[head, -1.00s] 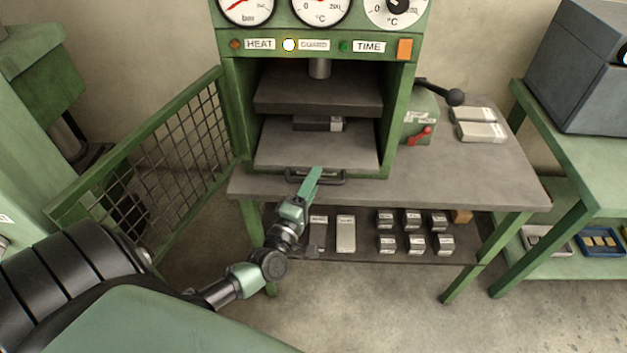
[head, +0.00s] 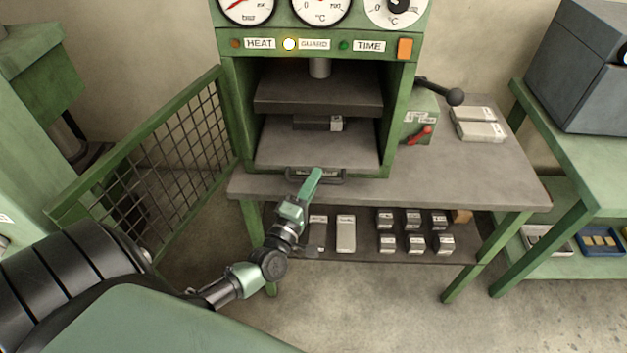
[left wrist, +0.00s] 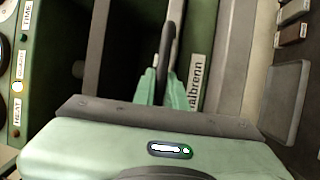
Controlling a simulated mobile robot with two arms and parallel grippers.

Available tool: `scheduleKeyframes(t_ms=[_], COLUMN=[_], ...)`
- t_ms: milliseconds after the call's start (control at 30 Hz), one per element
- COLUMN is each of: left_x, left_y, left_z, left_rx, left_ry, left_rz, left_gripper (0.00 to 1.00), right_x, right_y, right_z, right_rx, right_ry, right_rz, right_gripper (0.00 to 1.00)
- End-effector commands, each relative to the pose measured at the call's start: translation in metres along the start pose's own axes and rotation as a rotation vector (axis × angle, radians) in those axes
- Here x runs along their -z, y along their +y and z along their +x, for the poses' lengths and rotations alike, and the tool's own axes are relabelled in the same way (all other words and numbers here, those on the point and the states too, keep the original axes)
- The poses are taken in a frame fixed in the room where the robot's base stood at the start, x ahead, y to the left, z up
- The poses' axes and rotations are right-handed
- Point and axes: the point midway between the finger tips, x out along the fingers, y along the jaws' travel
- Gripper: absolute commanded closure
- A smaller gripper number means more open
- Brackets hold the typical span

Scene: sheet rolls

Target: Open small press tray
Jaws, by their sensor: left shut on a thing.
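The small press (head: 228,110) is a green frame with its mesh guard (head: 185,150) swung open to the left. Its grey tray (head: 318,145) lies inside, under the upper plate, with a dark handle (head: 330,178) at its front edge. A dark block (head: 318,123) with a pale label sits on the tray. My left gripper (head: 314,180) is at the handle, left of its middle. In the left wrist view, the green fingers (left wrist: 166,88) are closed around the dark handle bar (left wrist: 169,45). My right gripper is not in view.
The grey table (head: 460,175) carries a green box with a red lever (head: 420,133) and pale flat slabs (head: 480,132). The shelf below holds two slabs (head: 346,233) and several dark blocks (head: 414,243). Another bench (head: 580,160) stands at the right.

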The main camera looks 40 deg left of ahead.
Motion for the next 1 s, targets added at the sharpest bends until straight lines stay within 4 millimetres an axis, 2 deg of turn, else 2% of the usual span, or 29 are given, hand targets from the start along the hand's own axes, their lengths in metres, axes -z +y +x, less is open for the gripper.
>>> scheduleKeyframes(t_ms=[767, 1000], left_x=[-0.001, -0.008], left_y=[-0.001, 0.003], left_z=[-0.001, -0.02], left_rx=[0.002, 0.006], left_ry=[0.0, 0.0], left_rz=[-0.001, -0.002], left_gripper=[1.0, 1.0], right_x=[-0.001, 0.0], right_y=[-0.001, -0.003], right_z=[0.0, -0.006], right_rx=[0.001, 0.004], right_ry=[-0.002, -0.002], right_rz=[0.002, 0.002], right_gripper=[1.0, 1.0])
